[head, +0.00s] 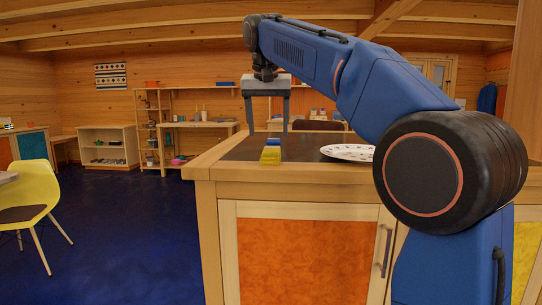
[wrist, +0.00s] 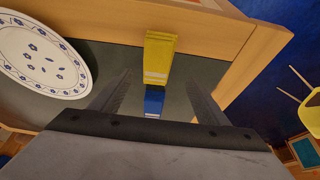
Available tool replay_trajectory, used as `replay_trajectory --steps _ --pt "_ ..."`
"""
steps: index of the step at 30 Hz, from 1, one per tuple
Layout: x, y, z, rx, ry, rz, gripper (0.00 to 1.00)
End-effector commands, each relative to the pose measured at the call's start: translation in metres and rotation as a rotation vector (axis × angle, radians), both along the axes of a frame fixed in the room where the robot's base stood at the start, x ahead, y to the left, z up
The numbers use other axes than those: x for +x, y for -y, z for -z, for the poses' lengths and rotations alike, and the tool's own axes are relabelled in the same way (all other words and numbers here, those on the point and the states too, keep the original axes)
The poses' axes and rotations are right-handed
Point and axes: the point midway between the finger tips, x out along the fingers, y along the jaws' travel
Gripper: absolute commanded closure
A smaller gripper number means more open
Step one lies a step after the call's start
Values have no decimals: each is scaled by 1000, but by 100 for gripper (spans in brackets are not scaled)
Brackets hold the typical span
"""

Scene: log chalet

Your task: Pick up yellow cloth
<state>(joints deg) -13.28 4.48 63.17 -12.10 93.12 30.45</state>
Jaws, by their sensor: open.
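The yellow cloth (head: 270,156) lies as a narrow folded strip near the front left part of the dark counter top. In the wrist view the yellow cloth (wrist: 160,55) lies ahead of the fingers, beside the counter's wooden edge. A blue piece (wrist: 154,101) adjoins its end; I cannot tell if it is a separate thing. My gripper (head: 268,125) is open and empty, pointing down above the counter near the cloth. In the wrist view its two fingers (wrist: 157,95) stand apart, with the blue piece showing between them. Nothing is between the jaws that I can see as held.
A white plate with blue marks (head: 347,152) lies on the counter right of the cloth; it also shows in the wrist view (wrist: 42,55). The counter (head: 208,160) has a wooden rim. A yellow chair (head: 30,190) stands on the blue floor at left.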

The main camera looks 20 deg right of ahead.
Motion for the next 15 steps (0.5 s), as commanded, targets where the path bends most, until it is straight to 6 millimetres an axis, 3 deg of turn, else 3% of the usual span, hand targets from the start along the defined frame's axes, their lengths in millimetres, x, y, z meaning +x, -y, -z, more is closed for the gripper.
replay_trajectory --steps 8,15 --pt "6 4 16 0 -1 1 31" --pt "16 12 46 -1 -3 1 31"
